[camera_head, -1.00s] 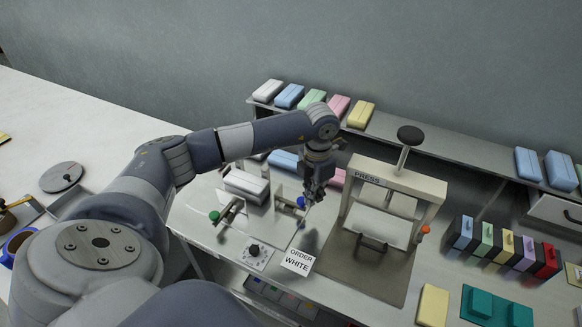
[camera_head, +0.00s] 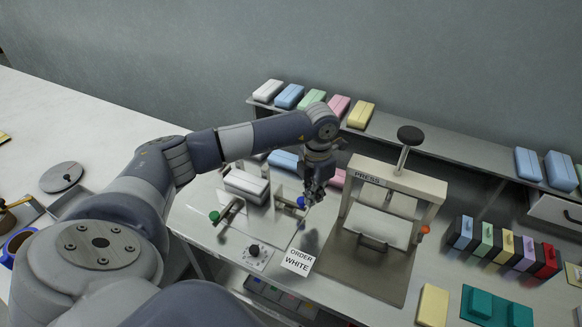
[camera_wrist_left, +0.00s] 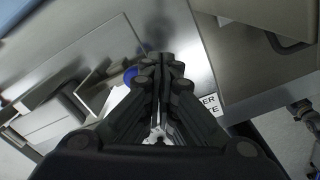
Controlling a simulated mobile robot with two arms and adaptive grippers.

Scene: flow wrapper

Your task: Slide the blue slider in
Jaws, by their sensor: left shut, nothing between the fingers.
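The blue slider (camera_head: 301,202) is a small round blue knob at the right side of the wrapping machine (camera_head: 246,185), on the bench. It also shows in the left wrist view (camera_wrist_left: 131,74), partly hidden behind my fingers. My left gripper (camera_head: 312,203) is shut and empty, pointing down just to the right of the blue knob. In the left wrist view the shut fingers (camera_wrist_left: 166,62) are close beside the knob; I cannot tell whether they touch it. A green knob (camera_head: 214,216) is at the machine's left front. My right gripper is not in view.
The press (camera_head: 398,180) stands close to the right of my gripper. A card reading ORDER WHITE (camera_head: 297,261) and a black dial (camera_head: 254,250) are in front. A shelf (camera_head: 440,140) with coloured packs runs behind. Coloured blocks (camera_head: 504,245) stand at the right.

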